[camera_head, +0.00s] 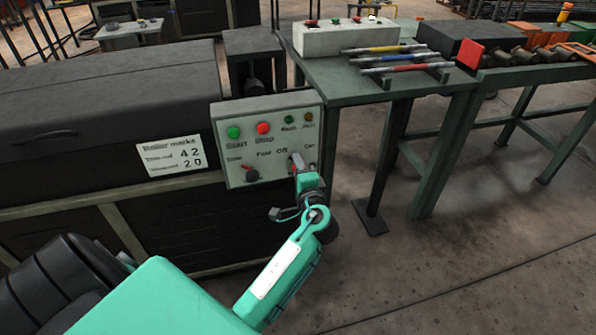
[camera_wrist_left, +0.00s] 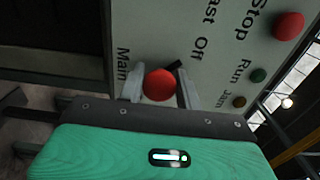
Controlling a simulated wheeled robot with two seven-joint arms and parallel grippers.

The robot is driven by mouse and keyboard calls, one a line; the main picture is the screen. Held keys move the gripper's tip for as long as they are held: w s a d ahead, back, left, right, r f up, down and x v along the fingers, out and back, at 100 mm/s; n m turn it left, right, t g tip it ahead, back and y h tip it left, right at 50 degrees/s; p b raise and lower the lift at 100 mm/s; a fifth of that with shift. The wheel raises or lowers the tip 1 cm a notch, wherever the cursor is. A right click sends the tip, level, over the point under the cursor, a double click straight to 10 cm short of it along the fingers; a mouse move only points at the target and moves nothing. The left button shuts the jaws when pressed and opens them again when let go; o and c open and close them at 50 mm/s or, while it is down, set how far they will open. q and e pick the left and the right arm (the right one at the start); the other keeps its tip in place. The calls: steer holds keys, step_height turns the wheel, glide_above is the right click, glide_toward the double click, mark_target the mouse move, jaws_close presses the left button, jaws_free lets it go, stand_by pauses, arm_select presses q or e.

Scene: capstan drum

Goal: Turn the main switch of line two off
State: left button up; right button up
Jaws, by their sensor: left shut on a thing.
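The main switch shows in the left wrist view as a round red knob (camera_wrist_left: 160,85), beside the printed word "Main" and below "Off". It sits at the lower right of a grey control panel (camera_head: 232,165), under the "Off" and "On" labels in the head view. My left gripper (camera_head: 298,163) is shut on this knob, with one pale finger on each side in the left wrist view (camera_wrist_left: 160,90). My right gripper is not in view.
A green table (camera_head: 350,72) bearing a grey button box (camera_head: 346,40) stands at the right.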

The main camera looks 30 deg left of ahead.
arm_select(q)
steer(key=shift+f, duration=0.15)
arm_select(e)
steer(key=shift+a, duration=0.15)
arm_select(q)
steer(key=o, duration=0.9)
steer(key=v, duration=1.4)
steer(key=shift+p, duration=0.3)
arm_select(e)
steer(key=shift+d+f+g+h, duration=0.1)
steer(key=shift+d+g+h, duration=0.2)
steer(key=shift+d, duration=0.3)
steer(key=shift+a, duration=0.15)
